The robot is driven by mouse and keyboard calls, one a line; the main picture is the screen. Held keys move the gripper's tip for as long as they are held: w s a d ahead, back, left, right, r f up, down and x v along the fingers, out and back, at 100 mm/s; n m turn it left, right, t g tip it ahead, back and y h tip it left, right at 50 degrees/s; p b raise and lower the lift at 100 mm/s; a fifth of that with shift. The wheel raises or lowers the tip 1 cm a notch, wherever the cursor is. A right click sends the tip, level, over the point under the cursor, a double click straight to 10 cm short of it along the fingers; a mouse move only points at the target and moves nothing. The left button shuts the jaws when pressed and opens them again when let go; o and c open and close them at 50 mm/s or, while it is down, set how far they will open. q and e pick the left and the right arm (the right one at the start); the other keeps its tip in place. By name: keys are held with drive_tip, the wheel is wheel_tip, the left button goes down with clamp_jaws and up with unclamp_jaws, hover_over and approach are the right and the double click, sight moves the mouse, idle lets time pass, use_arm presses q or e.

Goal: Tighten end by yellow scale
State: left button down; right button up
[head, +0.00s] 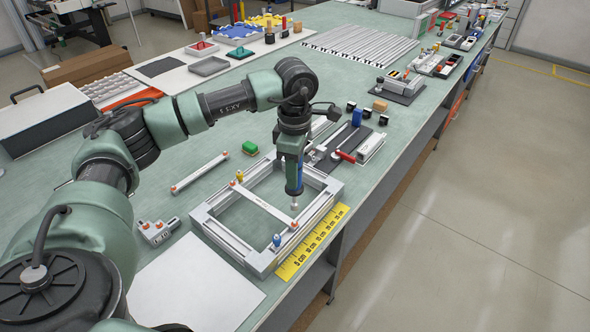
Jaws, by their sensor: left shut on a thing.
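A silver rectangular frame (232,245) lies on the green bench top. A flat silver bar (262,204) crosses it diagonally, with an orange-topped fastener (294,224) at its near end, the end by the yellow scale (312,243). A yellow peg (239,176) and a blue peg (277,240) stand on the frame. My left gripper (291,152) is shut on an upright blue driver tool (296,185). The tool's silver tip is just above the bar's near end; I cannot tell whether it touches. My right gripper is not in view.
The bench's right edge runs close by the scale.

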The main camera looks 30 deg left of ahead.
sight(295, 192)
use_arm(q)
drive_tip(key=shift+b, duration=0.3)
wheel_tip(295, 192, down, 4)
drive_tip(key=b, duration=0.3)
drive_tip(key=shift+f+b, duration=0.3)
drive_tip(key=shift+f, duration=0.05)
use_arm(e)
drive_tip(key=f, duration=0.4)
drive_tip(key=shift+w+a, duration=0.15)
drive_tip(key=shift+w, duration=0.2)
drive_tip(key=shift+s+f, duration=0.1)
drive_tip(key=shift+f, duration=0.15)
use_arm(q)
drive_tip(key=shift+f+b, duration=1.1)
drive_tip(key=shift+f, duration=0.05)
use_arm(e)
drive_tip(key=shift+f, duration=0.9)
use_arm(q)
drive_tip(key=shift+s+d+f, duration=0.15)
drive_tip(key=shift+s+f, duration=0.1)
drive_tip(key=shift+f, duration=0.05)
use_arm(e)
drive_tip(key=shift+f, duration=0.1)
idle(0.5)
use_arm(q)
drive_tip(key=shift+r, duration=0.15)
